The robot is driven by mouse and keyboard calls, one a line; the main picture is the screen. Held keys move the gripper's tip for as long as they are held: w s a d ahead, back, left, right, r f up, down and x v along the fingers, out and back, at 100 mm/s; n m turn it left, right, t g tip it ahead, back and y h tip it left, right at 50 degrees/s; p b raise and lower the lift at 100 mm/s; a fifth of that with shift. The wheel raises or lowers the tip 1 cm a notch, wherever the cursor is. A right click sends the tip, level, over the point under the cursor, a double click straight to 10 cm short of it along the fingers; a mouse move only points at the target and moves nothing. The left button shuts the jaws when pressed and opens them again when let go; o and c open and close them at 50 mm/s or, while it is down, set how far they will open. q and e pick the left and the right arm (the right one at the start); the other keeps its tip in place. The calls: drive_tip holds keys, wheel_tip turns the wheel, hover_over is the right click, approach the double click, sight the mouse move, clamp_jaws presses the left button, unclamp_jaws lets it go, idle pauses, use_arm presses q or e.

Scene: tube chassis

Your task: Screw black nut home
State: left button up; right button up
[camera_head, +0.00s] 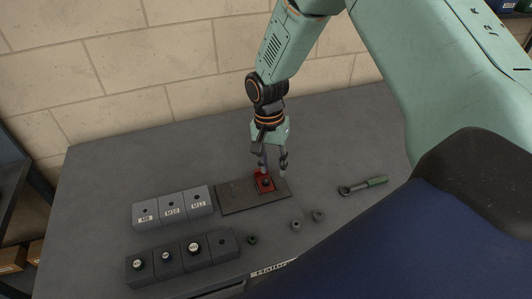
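A small red plate (257,188) lies on a dark mat (232,198) in the middle of the bench. A small dark round piece (265,183), which looks like the black nut, sits on the red plate. My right gripper (273,170) points down just above and behind the red plate. Its two fingers are apart, with a gap between them, and I see nothing held in it. The thread under the dark piece is too small to see. My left gripper is out of view.
Grey blocks labelled M8, M10 and M12 (172,216) stand at the left. The bench's back left is clear.

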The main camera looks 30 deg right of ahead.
sight(266, 180)
drive_tip(key=m, duration=0.2)
drive_tip(key=w+f+m+p, duration=0.1)
drive_tip(key=m, duration=0.2)
drive_tip(key=w+m+t, duration=0.1)
drive_tip(key=m, duration=0.2)
drive_tip(key=shift+w+d+f+p, duration=0.1)
drive_tip(key=shift+w+f+p, duration=0.1)
drive_tip(key=shift+p, duration=0.15)
drive_tip(key=shift+w+m, duration=0.45)
drive_tip(key=shift+m, duration=0.75)
wheel_tip(266, 180, down, 5)
drive_tip(key=b, duration=0.5)
drive_tip(key=shift+f+b, duration=0.6)
drive_tip(key=shift+f, duration=0.4)
drive_tip(key=n, duration=1.2)
drive_tip(key=n+b, duration=0.1)
drive_tip(key=n, duration=1.1)
drive_tip(key=shift+b, duration=0.4)
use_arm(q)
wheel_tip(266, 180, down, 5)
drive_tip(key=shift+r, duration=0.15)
use_arm(e)
drive_tip(key=shift+c, duration=0.3)
